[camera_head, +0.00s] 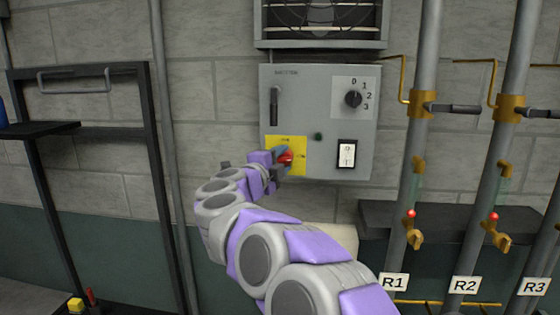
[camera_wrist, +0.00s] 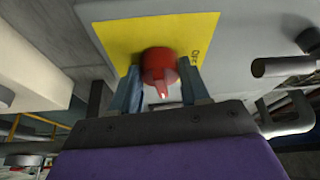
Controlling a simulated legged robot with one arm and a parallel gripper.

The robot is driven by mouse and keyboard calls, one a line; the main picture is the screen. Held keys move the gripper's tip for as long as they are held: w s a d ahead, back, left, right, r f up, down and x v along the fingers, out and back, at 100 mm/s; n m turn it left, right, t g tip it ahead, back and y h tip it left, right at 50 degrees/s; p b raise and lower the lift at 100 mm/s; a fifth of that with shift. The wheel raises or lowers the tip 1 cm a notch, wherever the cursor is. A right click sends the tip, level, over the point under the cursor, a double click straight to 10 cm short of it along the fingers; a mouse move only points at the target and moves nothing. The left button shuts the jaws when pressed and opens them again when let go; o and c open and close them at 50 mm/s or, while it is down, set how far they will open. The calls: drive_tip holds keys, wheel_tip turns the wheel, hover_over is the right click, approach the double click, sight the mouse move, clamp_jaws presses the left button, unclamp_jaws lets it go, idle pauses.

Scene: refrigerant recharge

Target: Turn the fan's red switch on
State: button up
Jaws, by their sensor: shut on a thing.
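The red switch (camera_head: 286,157) sits on a yellow plate (camera_head: 299,143) at the lower left of the grey control box (camera_head: 330,78). The fan (camera_head: 320,15) is above the box. My gripper (camera_head: 281,158) is at the switch, its jaws shut on the red knob. In the wrist view the red switch (camera_wrist: 160,70) lies between the two blue-grey fingers of my gripper (camera_wrist: 160,88), in front of the yellow plate (camera_wrist: 120,40). A lighter ridge points down toward the wrist. My gripper hides part of the switch and plate in the head view.
The box also carries a black dial (camera_head: 353,99), a white rocker switch (camera_head: 347,153), a dark green light (camera_head: 318,136) and a lever (camera_head: 274,105). Pipes with valves, labelled R1 (camera_head: 393,282), R2 (camera_head: 464,285) and R3, stand at right. A black frame (camera_head: 150,130) stands at left.

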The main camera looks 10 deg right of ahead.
drive_tip(key=shift+f+m+g, duration=0.15)
drive_tip(key=shift+m+g, duration=0.15)
drive_tip(key=shift+m, duration=0.4)
drive_tip(key=shift+f, duration=0.15)
drive_tip(key=o, duration=1)
drive_tip(key=shift+r+y, duration=0.2)
drive_tip(key=shift+y, duration=0.1)
drive_tip(key=shift+o, duration=0.2)
drive_tip(key=b+v, duration=0.1)
drive_tip(key=v, duration=1.6)
drive_tip(key=shift+a+f, duration=0.2)
drive_tip(key=shift+a, duration=0.1)
